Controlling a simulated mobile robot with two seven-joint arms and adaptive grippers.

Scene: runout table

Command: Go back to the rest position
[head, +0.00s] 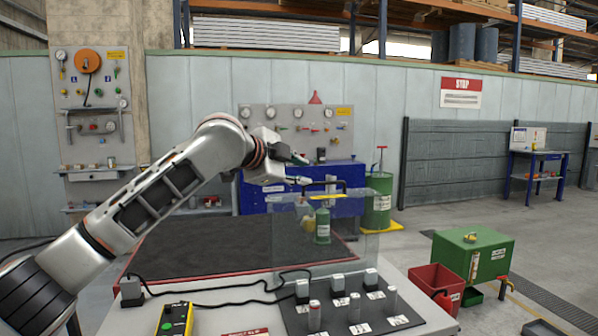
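My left arm comes in from the lower left, raised over the table (215,243) with its dark top. My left gripper (306,170) is at the end of it, held in the air near the middle of the view. Its two dark fingers point right and stand apart, with nothing seen between them. Behind it in the picture is a blue cabinet (345,206). My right arm and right gripper are not in view.
A clear panel (350,225) stands at the table's right, with a green bottle (322,226) by it. Several small grey blocks and cylinders stand on labelled spots in front. A yellow handheld device (175,320) and black cables lie at the front. A red bin (434,284) and green box (473,255) stand right.

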